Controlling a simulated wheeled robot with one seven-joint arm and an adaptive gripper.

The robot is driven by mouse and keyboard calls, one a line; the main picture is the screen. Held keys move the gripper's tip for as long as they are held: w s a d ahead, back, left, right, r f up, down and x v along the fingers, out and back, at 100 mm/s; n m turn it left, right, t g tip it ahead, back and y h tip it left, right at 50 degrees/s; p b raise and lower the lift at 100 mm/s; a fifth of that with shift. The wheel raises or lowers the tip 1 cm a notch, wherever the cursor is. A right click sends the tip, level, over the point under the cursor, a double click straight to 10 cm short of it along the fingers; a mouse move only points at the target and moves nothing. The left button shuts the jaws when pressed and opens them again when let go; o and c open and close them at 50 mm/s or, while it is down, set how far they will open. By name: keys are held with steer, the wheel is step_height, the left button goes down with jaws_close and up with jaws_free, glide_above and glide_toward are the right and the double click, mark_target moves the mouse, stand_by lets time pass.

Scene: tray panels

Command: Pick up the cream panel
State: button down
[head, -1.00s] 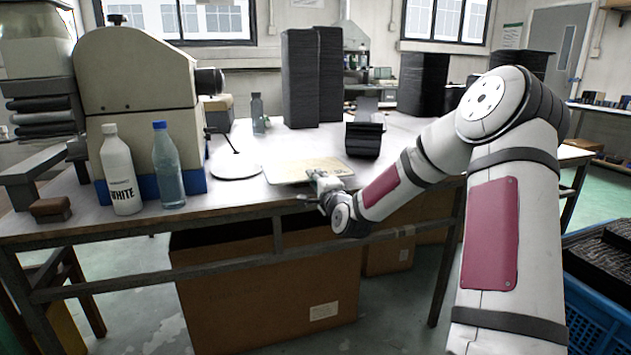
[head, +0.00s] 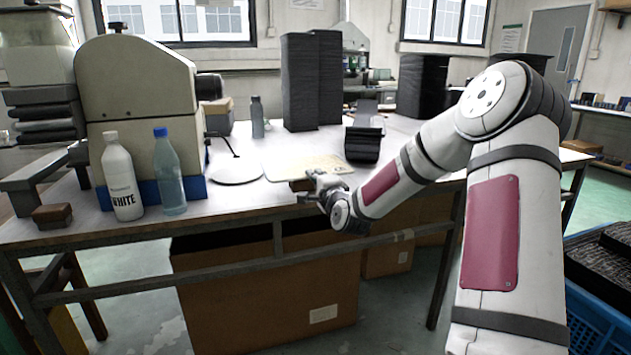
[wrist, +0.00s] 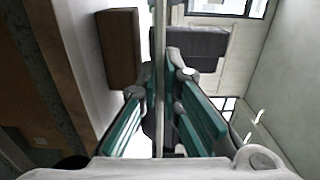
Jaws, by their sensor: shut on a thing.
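The cream panel (head: 300,166) is a thin flat sheet, held about level over the front of the white table in the head view. My gripper (head: 322,184) is at its near right edge and shut on it. In the wrist view the panel (wrist: 158,65) shows edge-on as a thin strip between the fingers of my gripper (wrist: 160,110). The gap between panel and table is hard to judge.
A black holder (head: 363,144) stands close behind and right of the panel. A white disc (head: 237,172) lies to its left. A white bottle (head: 121,178) and a clear blue-capped bottle (head: 168,172) stand further left. Tall black stacks (head: 300,80) stand behind.

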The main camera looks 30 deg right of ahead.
steer(key=s+a+r+p, duration=0.2)
steer(key=s+r+p, duration=0.2)
steer(key=s, duration=0.3)
steer(key=shift+s, duration=0.35)
steer(key=shift+a, duration=0.15)
stand_by(0.3)
